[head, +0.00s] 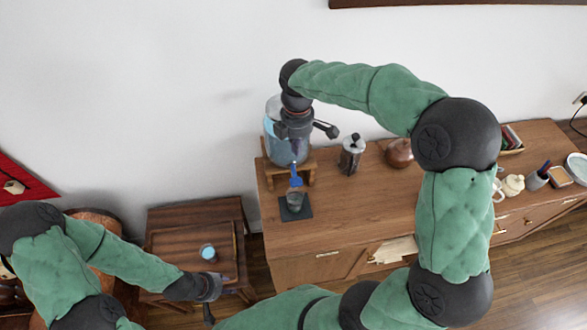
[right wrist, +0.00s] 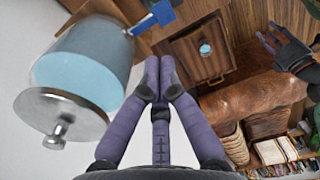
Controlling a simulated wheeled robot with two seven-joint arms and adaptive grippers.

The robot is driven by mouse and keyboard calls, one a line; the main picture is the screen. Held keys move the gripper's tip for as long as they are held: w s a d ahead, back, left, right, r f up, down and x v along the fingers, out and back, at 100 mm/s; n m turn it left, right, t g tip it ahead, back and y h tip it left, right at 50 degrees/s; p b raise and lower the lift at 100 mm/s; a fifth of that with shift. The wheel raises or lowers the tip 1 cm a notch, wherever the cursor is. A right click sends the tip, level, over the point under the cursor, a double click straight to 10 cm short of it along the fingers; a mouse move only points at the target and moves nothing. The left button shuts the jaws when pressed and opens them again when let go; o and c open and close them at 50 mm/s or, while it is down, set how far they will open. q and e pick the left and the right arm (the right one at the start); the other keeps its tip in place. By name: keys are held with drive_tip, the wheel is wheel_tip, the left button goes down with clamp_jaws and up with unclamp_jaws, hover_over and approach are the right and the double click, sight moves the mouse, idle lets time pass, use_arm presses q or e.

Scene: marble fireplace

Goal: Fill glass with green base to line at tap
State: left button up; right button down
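A glass (head: 295,201) stands on a dark square mat (head: 303,213) below the blue tap (head: 296,176) of a water dispenser (head: 271,146); its base colour is unclear. Another glass (head: 208,252), pale blue inside, stands on a low wooden table at left; it also shows in the right wrist view (right wrist: 205,48). My right gripper (head: 295,150) is above the tap, in front of the dispenser. In the right wrist view its fingertips (right wrist: 160,78) are together with nothing between them. My left gripper (head: 216,297) is open and empty beside the low table, nearer than the pale glass.
The dispenser sits on a wooden stand (head: 307,165) on a long sideboard (head: 350,215). A metal-and-glass press (head: 352,153) and a brown round pot (head: 399,152) stand to its right. The sideboard's front right of the mat is clear. The low table (head: 180,235) is mostly bare.

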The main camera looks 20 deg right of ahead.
sight(296, 180)
wheel_tip(296, 180, down, 14)
drive_tip(key=shift+f+b, duration=0.1)
drive_tip(key=shift+b, duration=0.2)
idle(0.5)
drive_tip(key=shift+s+f+t+b, duration=0.15)
drive_tip(key=shift+f+t+b, duration=0.25)
drive_tip(key=shift+f+b, duration=0.55)
drive_tip(key=shift+r, duration=0.5)
idle(4.4)
drive_tip(key=shift+r+p, duration=0.6)
drive_tip(key=shift+r, duration=0.15)
